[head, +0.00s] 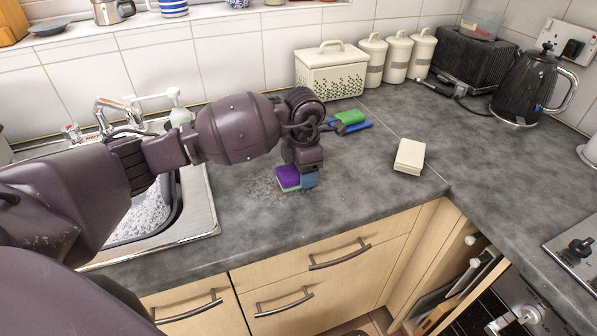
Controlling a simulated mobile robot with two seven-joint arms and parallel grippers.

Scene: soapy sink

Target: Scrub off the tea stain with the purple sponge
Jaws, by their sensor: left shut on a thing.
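The purple sponge (288,176) is on the grey worktop near its front edge, to the right of the sink. It has a paler, greenish lower edge. My left gripper (299,178) points down and is shut on the sponge, its wrist hiding part of it. A blue patch shows at the sponge's right side; I cannot tell if it is a fingertip. A pale speckled patch (264,187) lies on the worktop just left of the sponge. I cannot make out a distinct brown tea stain. My right gripper is not in view.
The sink (201,205) with suds is at left, partly behind my left arm. A green item (350,117) and a blue one (361,126) lie behind the gripper. A cream block (409,156), bread bin (331,73), canisters (397,58) and kettle (527,88) stand further right and back.

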